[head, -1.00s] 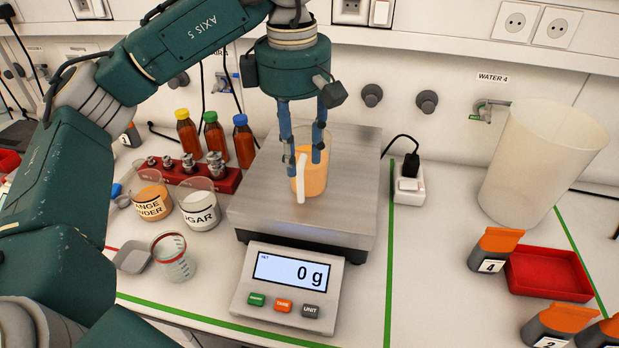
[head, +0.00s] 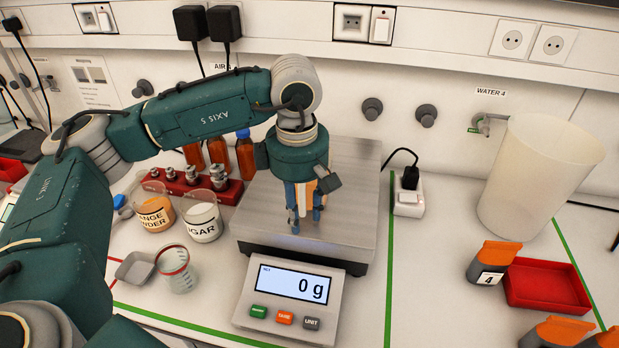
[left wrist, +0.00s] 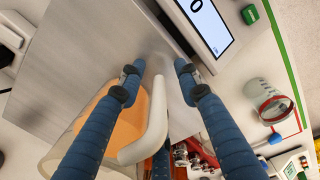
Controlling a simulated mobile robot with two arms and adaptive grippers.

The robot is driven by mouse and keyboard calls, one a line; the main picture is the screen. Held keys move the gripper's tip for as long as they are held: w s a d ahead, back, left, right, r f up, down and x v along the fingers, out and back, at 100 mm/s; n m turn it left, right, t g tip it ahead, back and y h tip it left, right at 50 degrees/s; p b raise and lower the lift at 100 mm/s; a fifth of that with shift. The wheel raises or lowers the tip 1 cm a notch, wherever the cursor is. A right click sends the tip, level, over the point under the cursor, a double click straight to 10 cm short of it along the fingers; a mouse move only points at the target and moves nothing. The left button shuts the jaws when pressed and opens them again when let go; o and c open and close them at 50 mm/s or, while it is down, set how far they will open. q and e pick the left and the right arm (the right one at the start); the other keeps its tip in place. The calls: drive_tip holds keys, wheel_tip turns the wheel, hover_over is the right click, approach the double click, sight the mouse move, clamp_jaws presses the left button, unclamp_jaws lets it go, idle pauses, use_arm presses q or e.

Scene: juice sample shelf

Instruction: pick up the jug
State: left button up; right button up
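The jug is clear with orange liquid and a white handle. In the head view only a small orange strip of the jug (head: 303,196) shows; my left gripper hides the rest. In the left wrist view the jug (left wrist: 97,118) is at lower left, and its white handle (left wrist: 155,118) runs between the fingers. My left gripper (head: 306,226) points down over the scale, also in the left wrist view (left wrist: 160,76). Its blue fingers are apart, one on each side of the handle, with visible gaps. My right gripper is not in view.
The scale (head: 350,190) reads 0 g. Powder and sugar beakers (head: 202,222), a small measuring cup (head: 176,269) and a red weight rack (head: 195,184) stand left. A large translucent container (head: 540,175) and red tray (head: 550,286) are right.

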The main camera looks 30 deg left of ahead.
use_arm(q)
clamp_jaws()
drive_tip(key=shift+w, duration=0.1)
idle(0.3)
drive_tip(key=shift+r, duration=0.5)
wheel_tip(320, 180, up, 8)
drive_tip(key=shift+f+b, duration=0.2)
drive_tip(key=shift+b, duration=0.8)
wheel_tip(320, 180, up, 11)
drive_tip(key=p, duration=0.1)
drive_tip(key=shift+r+p, duration=0.2)
drive_tip(key=shift+p, duration=0.15)
drive_tip(key=c, duration=0.7)
unclamp_jaws()
drive_tip(key=shift+c, duration=0.2)
clamp_jaws()
